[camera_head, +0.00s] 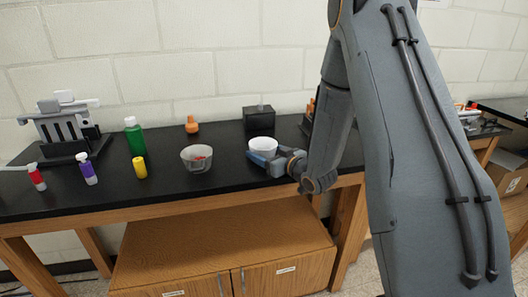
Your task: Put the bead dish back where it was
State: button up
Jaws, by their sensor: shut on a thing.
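A small white dish (263,144) is at the right part of the black bench top, with the blue fingers of my gripper (260,158) at its near side. My gripper is shut on this white dish. I cannot tell whether the dish touches the bench, and its contents do not show. A greyish see-through bowl (196,167) with something red inside stands to its left, apart from the gripper. I cannot tell from this view which of the two is the bead dish.
On the black bench (110,194) stand a green bottle (134,138), a yellow bottle (139,168), purple-labelled (87,170) and red-labelled (37,178) bottles, an orange item (192,126), a black box (259,117) and a pipette rack (68,130). Bare bench lies left of the see-through bowl.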

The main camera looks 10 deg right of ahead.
jog(key=shift+f, duration=0.15)
jog(key=shift+s+f+b, duration=0.1)
jog(key=shift+f+b, duration=0.3)
jog(key=shift+f, duration=0.25)
jog(key=o, duration=1)
jog(key=shift+f, duration=0.15)
jog(key=shift+o, duration=0.2)
jog(key=shift+s+a, duration=0.1)
jog(key=shift+a+f, duration=0.1)
jog(key=shift+a, duration=0.05)
jog(key=shift+s+r, duration=0.2)
jog(key=shift+r, duration=0.25)
jog(key=v, duration=0.3)
jog(key=r+b+v, duration=0.1)
jog(key=v, duration=0.3)
jog(key=shift+d+r, duration=0.2)
